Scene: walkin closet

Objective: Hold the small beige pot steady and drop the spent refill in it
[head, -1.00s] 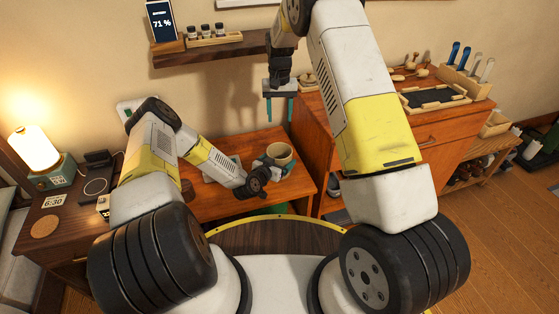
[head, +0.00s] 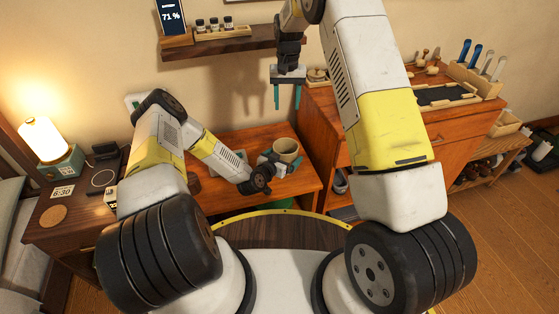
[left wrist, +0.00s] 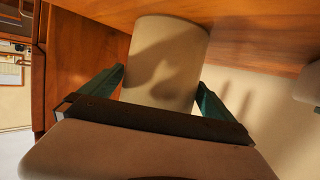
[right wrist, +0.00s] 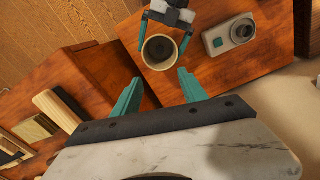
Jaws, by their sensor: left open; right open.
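The small beige pot (head: 287,148) stands upright on the low wooden desk, near its right end. My left gripper (head: 270,163) is open at the pot, and in the left wrist view its fingers stand on either side of the pot wall (left wrist: 165,60); I cannot tell if they touch. In the right wrist view the pot's mouth (right wrist: 160,50) faces me, its inside dark. My right gripper (head: 287,96) is open and empty, fingers down, above and behind the pot. I cannot pick out the spent refill in any view.
A grey device with a round lens-like part (right wrist: 232,33) lies on the desk beside the pot. A wall shelf (head: 215,44) with small bottles is near my right gripper. A taller wooden cabinet (head: 425,123) stands right of the desk. A lit lamp (head: 42,140) is far left.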

